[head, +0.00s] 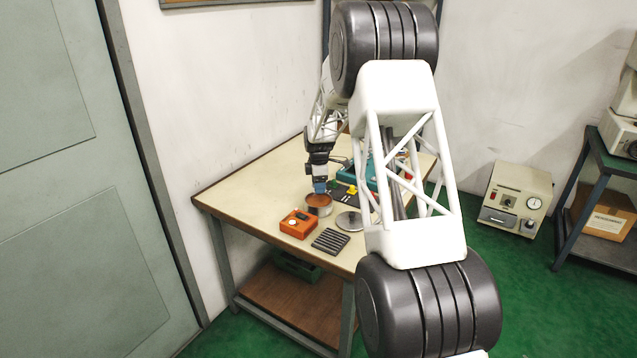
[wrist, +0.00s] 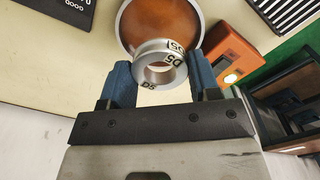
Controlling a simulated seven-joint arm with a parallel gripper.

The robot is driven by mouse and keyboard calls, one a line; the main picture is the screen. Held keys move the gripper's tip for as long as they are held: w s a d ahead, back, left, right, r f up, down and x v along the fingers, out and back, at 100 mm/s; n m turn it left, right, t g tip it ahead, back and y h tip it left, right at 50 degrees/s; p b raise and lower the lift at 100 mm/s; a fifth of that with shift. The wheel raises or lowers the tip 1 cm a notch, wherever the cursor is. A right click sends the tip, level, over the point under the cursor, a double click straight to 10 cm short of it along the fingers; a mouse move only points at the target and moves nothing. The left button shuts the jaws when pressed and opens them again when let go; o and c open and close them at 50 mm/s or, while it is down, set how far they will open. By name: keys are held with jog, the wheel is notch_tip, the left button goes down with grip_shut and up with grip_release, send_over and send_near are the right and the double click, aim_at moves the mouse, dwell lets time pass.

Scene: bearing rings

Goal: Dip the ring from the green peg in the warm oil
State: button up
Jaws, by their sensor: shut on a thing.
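My gripper (wrist: 158,64) has blue fingers closed on a silver metal ring (wrist: 151,76) marked D5, one finger on each side. The oil pot (head: 319,211) is a round metal pan of brown-orange oil (wrist: 160,22). In the wrist view the ring overlaps the pot's near rim. In the head view my gripper (head: 320,188) is over the pot, and the ring cannot be made out. Whether the ring touches the oil, I cannot tell. The dark peg board (head: 342,199) is behind and right of the pot; its pegs are too small to tell apart clearly.
An orange box (head: 298,223) with a lit round spot stands close in front of the pot. A black grooved rack (head: 330,241) and a silver disc (head: 349,221) lie to the front right. A teal box (head: 371,174) stands behind. The table's left part (head: 245,187) is clear.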

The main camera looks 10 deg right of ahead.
jog(key=shift+f, duration=1.45)
jog(key=shift+f, duration=2.75)
dwell(3.8)
